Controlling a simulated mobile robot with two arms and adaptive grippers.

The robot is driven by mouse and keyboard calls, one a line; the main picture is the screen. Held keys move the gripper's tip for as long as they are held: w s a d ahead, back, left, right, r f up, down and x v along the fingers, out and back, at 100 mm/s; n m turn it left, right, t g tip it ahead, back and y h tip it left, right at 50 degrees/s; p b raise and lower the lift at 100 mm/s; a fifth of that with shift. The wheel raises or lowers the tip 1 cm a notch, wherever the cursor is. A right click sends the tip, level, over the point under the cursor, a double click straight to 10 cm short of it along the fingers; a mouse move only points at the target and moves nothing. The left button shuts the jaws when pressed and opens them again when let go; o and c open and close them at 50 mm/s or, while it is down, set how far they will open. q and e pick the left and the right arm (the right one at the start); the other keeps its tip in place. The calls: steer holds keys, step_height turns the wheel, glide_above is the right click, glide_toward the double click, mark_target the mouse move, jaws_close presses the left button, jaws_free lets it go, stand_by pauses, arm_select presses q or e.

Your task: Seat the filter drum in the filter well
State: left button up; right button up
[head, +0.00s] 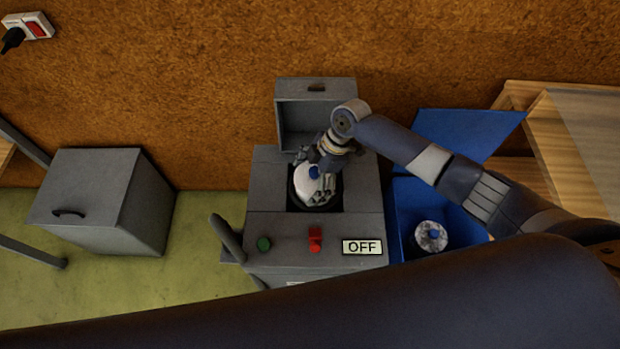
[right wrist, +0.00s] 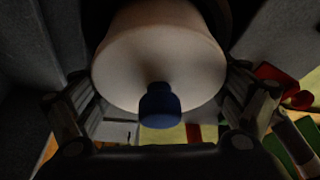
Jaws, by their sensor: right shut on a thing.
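The filter drum (head: 303,184) is white with a blue knob (head: 314,172). It is at the dark square opening of the filter well (head: 293,203) in the top of the grey machine. My right gripper (head: 318,183) is over it, with fingers shut on the drum. In the right wrist view the drum's pale face (right wrist: 125,65) fills the middle, blue knob towards me, with a finger on each side. The drum's lower end is hidden, so I cannot tell how deep it sits. My left gripper is not in view.
The machine's lid (head: 315,91) stands open behind the well. Its front has a green button (head: 264,244), red switch (head: 315,239), OFF sign (head: 362,247) and side lever (head: 227,238). A blue bin (head: 405,205) at right holds another, greyish drum (head: 430,236). A grey cabinet (head: 85,190) stands left.

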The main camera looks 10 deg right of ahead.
steer(key=o, duration=1)
steer(key=shift+f, duration=0.1)
steer(key=shift+c, duration=0.2)
steer(key=v, duration=1.3)
steer(key=shift+p, duration=0.3)
steer(key=shift+s+a, duration=0.1)
steer(key=shift+a, duration=0.05)
